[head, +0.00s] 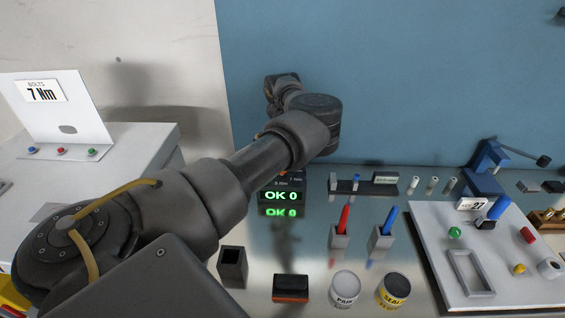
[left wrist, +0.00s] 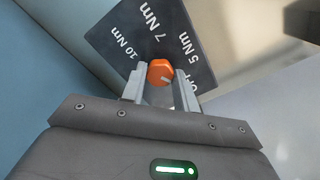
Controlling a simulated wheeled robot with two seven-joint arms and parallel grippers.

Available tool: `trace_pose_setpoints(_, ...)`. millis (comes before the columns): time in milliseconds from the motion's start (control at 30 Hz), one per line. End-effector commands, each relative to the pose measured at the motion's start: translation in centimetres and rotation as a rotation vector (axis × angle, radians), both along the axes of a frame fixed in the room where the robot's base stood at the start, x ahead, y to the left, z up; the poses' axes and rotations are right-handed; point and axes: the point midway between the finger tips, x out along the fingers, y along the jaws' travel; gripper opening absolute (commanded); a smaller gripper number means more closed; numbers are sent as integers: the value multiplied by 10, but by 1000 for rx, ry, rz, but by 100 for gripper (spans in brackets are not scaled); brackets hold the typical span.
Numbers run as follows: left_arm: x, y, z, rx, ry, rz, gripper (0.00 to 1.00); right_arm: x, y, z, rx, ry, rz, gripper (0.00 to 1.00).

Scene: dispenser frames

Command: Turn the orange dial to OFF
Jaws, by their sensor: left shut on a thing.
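In the left wrist view, the orange dial (left wrist: 159,72) sits on a dark plate (left wrist: 128,42) marked 10 Nm, 7 Nm, 5 Nm and OFF. The OFF label is partly covered by a finger of mine. A pale mark shows on the dial's face, on the OFF side of its centre; its exact direction is hard to tell. My left gripper (left wrist: 160,88) has its two fingers on either side of the dial, shut on it. A dark unit (head: 268,197) shows a green OK 0. My right gripper is not in view.
Holders with a red pen (head: 343,219) and a blue pen (head: 386,221) stand right of the unit. An empty dark holder (head: 233,262), an orange-black block (head: 290,289) and two cans (head: 344,288) are nearer. A white board (head: 440,270) with small parts lies right.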

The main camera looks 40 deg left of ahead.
Motion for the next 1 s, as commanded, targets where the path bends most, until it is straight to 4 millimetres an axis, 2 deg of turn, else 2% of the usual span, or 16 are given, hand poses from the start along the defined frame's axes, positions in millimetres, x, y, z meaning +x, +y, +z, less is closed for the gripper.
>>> trace_pose_setpoints(167, 2, 1, 2, 5, -6, -2, 7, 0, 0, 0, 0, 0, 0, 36)
trace_pose_setpoints(200, 2, 1, 2, 5, -6, -2, 34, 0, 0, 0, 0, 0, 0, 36)
trace_pose_setpoints(333, 1, 1, 2, 4, -4, -1, 51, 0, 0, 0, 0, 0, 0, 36)
trace_pose_setpoints(667, 1, 1, 3, 2, -2, 2, 52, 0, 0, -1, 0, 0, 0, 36)
trace_pose_setpoints(767, 2, 1, 13, 2, -5, 2, 52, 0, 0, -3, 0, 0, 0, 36)
trace_pose_setpoints(1000, 2, 0, 58, 0, -8, 2, 52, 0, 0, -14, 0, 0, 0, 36)
